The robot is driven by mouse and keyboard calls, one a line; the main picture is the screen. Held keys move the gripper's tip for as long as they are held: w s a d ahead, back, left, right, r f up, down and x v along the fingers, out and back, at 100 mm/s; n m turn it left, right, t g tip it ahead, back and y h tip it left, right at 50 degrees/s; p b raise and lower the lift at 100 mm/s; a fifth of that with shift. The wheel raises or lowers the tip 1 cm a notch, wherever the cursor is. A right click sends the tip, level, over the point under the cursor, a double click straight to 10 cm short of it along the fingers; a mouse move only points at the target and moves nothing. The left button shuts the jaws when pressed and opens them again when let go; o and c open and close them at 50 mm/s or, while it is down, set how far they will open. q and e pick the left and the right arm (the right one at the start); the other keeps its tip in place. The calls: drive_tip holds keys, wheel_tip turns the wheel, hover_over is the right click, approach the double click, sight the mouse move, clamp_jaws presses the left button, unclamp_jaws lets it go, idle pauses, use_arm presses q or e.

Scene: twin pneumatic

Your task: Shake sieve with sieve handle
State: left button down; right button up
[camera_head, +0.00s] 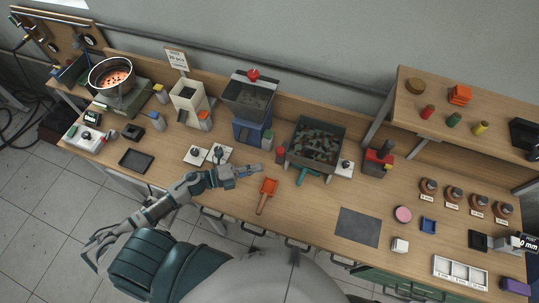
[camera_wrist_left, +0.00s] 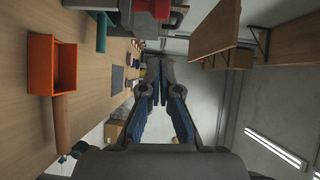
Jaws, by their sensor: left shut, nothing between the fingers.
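The sieve (camera_head: 318,146) is a dark square tray holding mottled green and brown pieces, on a stand at the middle back of the bench. Its teal sieve handle (camera_head: 302,176) sticks out at the front, toward me. My left gripper (camera_head: 257,170) hovers over the bench to the left of the handle, apart from it. Its fingers (camera_wrist_left: 158,82) are together and empty in the left wrist view. A teal part at the top of the wrist view (camera_wrist_left: 101,32) looks like the handle. My right gripper is not in view.
An orange scoop (camera_head: 268,187) with a wooden handle lies just beside my left gripper. A blue-based hopper machine (camera_head: 249,105) stands behind it. A red bottle (camera_head: 281,154) stands left of the sieve. A dark mat (camera_head: 358,226) lies front right, with bare bench around it.

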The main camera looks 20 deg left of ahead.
sight(279, 155)
use_arm(q)
drive_tip(key=w+d+p, duration=0.1)
drive_tip(key=w+d, duration=0.2)
drive_tip(key=w, duration=0.2)
drive_tip(key=shift+w+d, duration=0.3)
drive_tip(key=shift+w, duration=0.05)
drive_tip(key=shift+f, duration=0.1)
drive_tip(key=shift+w+a, duration=0.1)
drive_tip(key=shift+w, duration=0.1)
drive_tip(key=w+b, duration=0.1)
drive_tip(key=w, duration=0.4)
drive_tip(key=shift+w, duration=0.25)
drive_tip(key=shift+d, duration=0.2)
drive_tip(key=shift+s, duration=0.1)
